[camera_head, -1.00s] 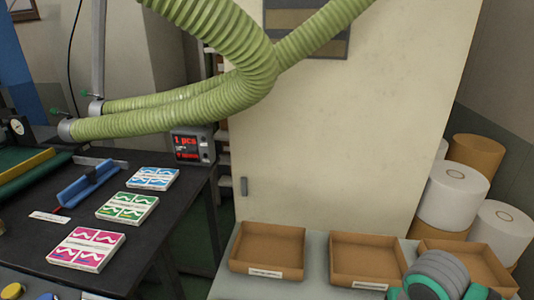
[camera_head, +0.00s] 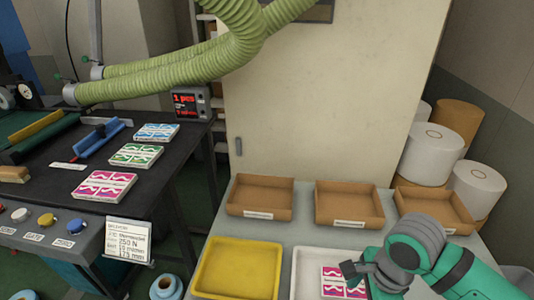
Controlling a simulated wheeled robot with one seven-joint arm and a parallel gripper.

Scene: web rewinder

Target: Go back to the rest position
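My green and grey arm (camera_head: 415,245) reaches in from the lower right. My gripper (camera_head: 357,278) is over the white tray (camera_head: 299,262), beside and partly in front of a pink and white pack (camera_head: 335,283) in it. Its fingers are small and partly hidden, so I cannot tell whether they are open or touch the pack.
A yellow tray (camera_head: 205,283) stands left of the white tray. Three brown boxes (camera_head: 318,203) line the back of the grey table. Blue (camera_head: 157,133), green (camera_head: 136,155) and pink (camera_head: 103,185) packs lie on the dark bench. Paper rolls (camera_head: 432,152) stand at right.

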